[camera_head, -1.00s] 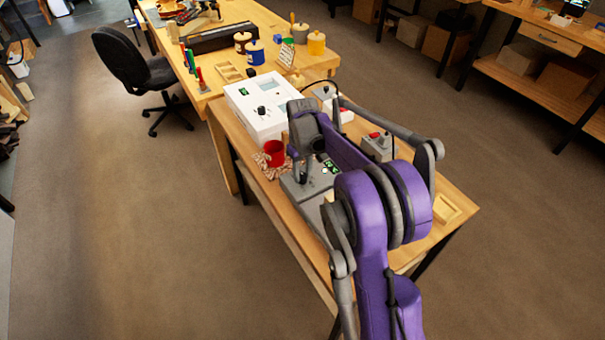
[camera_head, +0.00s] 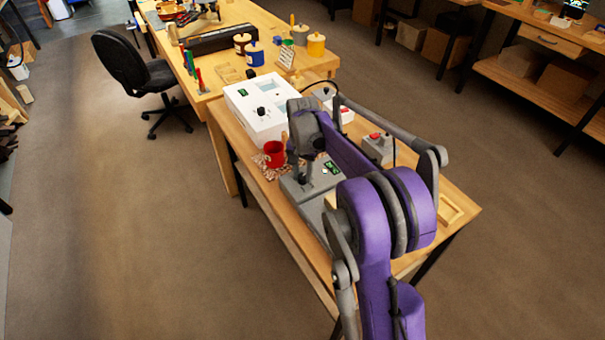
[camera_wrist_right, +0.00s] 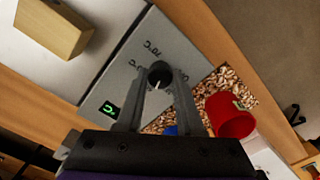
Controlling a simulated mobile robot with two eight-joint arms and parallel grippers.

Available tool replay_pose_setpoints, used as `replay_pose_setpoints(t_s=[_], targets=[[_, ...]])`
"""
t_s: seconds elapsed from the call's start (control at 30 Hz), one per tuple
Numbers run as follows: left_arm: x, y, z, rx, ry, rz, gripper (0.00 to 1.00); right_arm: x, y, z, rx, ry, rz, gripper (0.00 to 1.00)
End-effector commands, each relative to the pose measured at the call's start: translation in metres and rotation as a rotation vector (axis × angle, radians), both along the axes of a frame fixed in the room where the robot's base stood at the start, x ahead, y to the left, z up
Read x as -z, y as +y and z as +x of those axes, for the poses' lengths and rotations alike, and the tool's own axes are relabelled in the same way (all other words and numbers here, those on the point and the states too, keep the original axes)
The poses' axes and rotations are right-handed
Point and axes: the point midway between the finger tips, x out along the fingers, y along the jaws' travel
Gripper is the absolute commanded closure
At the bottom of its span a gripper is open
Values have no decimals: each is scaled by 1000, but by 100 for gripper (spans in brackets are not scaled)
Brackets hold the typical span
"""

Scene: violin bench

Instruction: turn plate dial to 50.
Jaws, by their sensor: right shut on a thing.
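The grey hot plate (camera_head: 316,207) lies on the near bench, partly hidden by my right arm. Its control panel (camera_wrist_right: 118,80) shows in the wrist view, with a small green-lit display (camera_wrist_right: 109,109) whose value I cannot read surely. The black dial knob (camera_wrist_right: 158,70) has a white pointer mark, and temperature markings are printed beside it. My right gripper (camera_wrist_right: 159,78) is shut on this knob, a finger on either side. In the head view the right gripper (camera_head: 304,182) points down at the panel and hides much of the dial. My left gripper is not in view.
A white box with a knob (camera_head: 259,111) stands behind. A grey box with a red button (camera_head: 376,147) is to the right. A wooden block (camera_wrist_right: 53,27) is over the plate.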

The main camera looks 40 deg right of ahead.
Motion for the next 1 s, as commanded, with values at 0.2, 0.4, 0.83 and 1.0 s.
replay_pose_setpoints(t_s=[0.2, 0.4, 0.83, 1.0], targets=[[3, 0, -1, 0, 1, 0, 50, 0, -1, 0, 172, -2, -1, 100], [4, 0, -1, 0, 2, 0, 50, 0, -1, 0, 286, -2, -1, 100], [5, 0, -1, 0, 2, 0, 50, -1, -1, 0, 381, -2, -1, 100], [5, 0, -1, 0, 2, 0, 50, -1, -1, 0, 382, -2, -1, 100]])
